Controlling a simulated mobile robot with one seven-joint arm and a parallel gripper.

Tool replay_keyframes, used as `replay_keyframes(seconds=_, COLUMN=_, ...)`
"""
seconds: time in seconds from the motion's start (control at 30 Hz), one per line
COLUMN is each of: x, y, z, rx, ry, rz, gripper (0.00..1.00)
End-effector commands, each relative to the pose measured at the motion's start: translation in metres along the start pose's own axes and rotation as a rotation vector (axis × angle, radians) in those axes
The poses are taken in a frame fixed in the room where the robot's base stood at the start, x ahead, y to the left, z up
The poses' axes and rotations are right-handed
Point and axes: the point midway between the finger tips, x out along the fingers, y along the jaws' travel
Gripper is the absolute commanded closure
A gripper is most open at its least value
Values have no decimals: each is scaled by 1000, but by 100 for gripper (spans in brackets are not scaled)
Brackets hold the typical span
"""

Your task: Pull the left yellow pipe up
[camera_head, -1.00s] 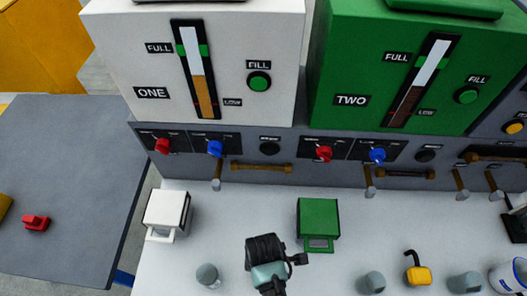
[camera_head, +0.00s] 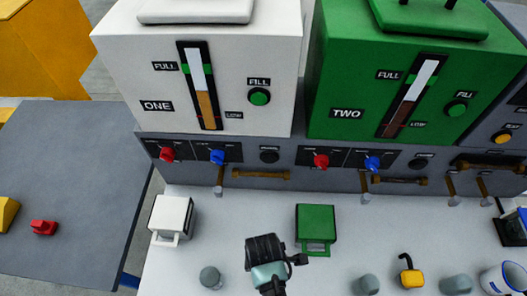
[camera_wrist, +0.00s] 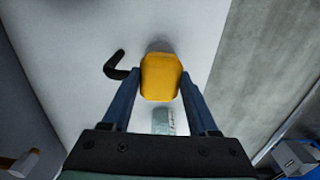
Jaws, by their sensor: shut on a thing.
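A grey rounded shape shows just beyond the yellow piece. My fingertips do not show in the head view.
Grey stubs (camera_head: 210,277) stand along the front of the pale table. A white box (camera_head: 171,216) and green box (camera_head: 316,224) sit behind them, before the panel with red and blue knobs. A white-blue cup (camera_head: 503,279) stands at right.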

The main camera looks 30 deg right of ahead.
Motion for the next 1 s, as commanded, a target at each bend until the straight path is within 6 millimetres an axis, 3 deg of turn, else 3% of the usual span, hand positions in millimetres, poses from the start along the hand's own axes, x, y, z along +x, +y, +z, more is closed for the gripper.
replay_keyframes(seconds=0.03, x=-18, y=0, z=0, rx=-1, ry=0, rz=-2, gripper=100)
replay_keyframes(seconds=0.23, x=-46, y=0, z=0, rx=-1, ry=0, rz=-1, gripper=100)
replay_keyframes(seconds=0.67, x=-53, y=2, z=-1, rx=0, ry=1, rz=2, gripper=100)
replay_keyframes(seconds=0.7, x=-53, y=2, z=-1, rx=0, ry=2, rz=3, gripper=36)
replay_keyframes(seconds=0.87, x=-52, y=1, z=-1, rx=0, ry=1, rz=2, gripper=10)
replay_keyframes(seconds=1.0, x=-51, y=1, z=0, rx=0, ry=1, rz=1, gripper=10)
